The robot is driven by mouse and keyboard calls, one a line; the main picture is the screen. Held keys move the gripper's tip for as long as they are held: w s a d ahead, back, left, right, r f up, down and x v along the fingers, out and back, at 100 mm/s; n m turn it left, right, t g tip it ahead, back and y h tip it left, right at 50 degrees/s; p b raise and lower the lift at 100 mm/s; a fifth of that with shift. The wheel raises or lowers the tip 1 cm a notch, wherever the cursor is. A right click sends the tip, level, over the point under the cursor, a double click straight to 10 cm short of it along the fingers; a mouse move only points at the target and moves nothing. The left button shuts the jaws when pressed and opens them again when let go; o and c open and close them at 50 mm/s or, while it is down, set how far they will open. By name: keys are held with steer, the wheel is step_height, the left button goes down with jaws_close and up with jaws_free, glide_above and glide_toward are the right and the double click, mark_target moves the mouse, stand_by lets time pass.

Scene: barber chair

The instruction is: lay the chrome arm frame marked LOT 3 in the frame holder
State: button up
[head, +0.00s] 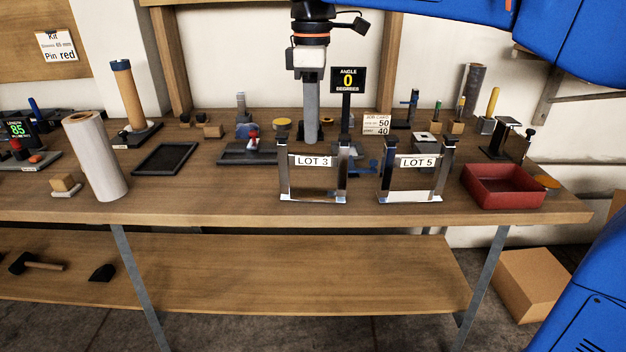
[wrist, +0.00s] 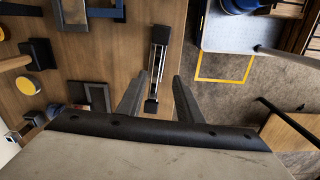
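The chrome arm frame marked LOT 3 (head: 313,198) stands upright near the bench's front edge, a U shape with black-topped posts. A similar frame marked LOT 5 (head: 411,197) stands to its right. My gripper (head: 311,138) points down, above and apparently just behind LOT 3 in the head view. In the wrist view, my gripper (wrist: 155,80) is open and empty. A chrome frame (wrist: 159,60) lies below and between its fingers, apart from them as far as I can tell. Its label is not visible there, but its place matches LOT 3. I cannot tell which fixture is the frame holder.
A dark fixture with a red knob (head: 251,154) sits behind LOT 3 to the left. The ANGLE display (head: 348,80) rises behind, between the frames. A red tray (head: 503,188) is at right; a black tray (head: 166,158) and grey roll (head: 95,158) are at left. Bench front left of LOT 3 is clear.

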mark_target(313, 154)
steer(key=shift+w+d+f, duration=0.1)
steer(key=shift+w+f, duration=0.1)
steer(key=shift+f, duration=2.2)
steer(key=shift+w+d+f, duration=0.1)
steer(key=shift+w+f, duration=0.05)
steer(key=shift+f, duration=2.25)
steer(key=shift+c, duration=0.6)
jaws_close()
